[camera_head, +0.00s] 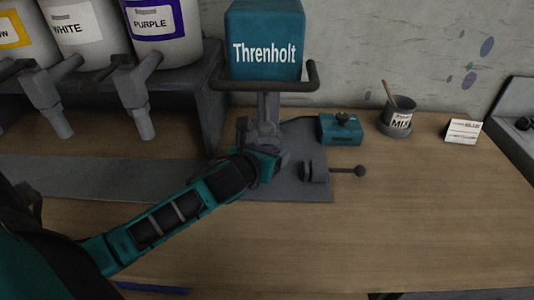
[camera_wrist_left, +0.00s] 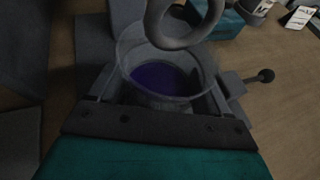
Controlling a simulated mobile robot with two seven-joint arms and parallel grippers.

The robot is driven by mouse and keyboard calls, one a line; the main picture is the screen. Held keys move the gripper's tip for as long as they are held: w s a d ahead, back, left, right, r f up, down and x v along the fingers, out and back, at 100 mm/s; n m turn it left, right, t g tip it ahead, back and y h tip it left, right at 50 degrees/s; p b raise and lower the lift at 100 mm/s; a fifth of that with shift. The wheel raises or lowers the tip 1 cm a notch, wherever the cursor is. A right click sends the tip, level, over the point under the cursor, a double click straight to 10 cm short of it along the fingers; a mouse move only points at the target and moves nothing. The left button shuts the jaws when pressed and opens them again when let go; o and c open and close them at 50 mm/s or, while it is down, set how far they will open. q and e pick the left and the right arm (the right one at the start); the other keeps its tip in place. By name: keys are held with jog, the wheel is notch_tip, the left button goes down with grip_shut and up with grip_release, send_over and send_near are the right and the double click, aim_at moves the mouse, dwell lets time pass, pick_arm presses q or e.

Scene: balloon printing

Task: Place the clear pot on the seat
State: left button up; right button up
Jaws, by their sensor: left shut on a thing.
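The clear pot (camera_wrist_left: 150,77) shows in the left wrist view, with purple liquid in its bottom. My left gripper (camera_wrist_left: 158,103) is shut on it and the pot looks upright. In the head view my left gripper (camera_head: 264,160) is at the foot of the teal Threnholt machine (camera_head: 266,45), and the pot cannot be made out there. The machine's grey base plate (camera_head: 310,188) lies on the table. The seat itself is hidden or not clearly seen, so I cannot tell whether the pot touches it. My right gripper is not in view.
A lever with a ball knob (camera_head: 360,171) sticks out to the right. A teal box (camera_head: 340,130), a MIX cup (camera_head: 397,122) and a card (camera_head: 463,131) stand behind. Paint taps (camera_head: 135,100) are at left. The table's right front is clear.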

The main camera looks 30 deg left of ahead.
pick_arm(q)
jog(key=shift+s+f, duration=0.15)
jog(key=shift+f, duration=0.25)
jog(key=shift+f, duration=0.35)
jog(key=shift+f, duration=0.1)
jog(key=o, duration=1)
jog(key=shift+o, duration=0.2)
jog(key=shift+r, duration=0.35)
jog(key=v, duration=1.2)
jog(key=shift+r, duration=0.3)
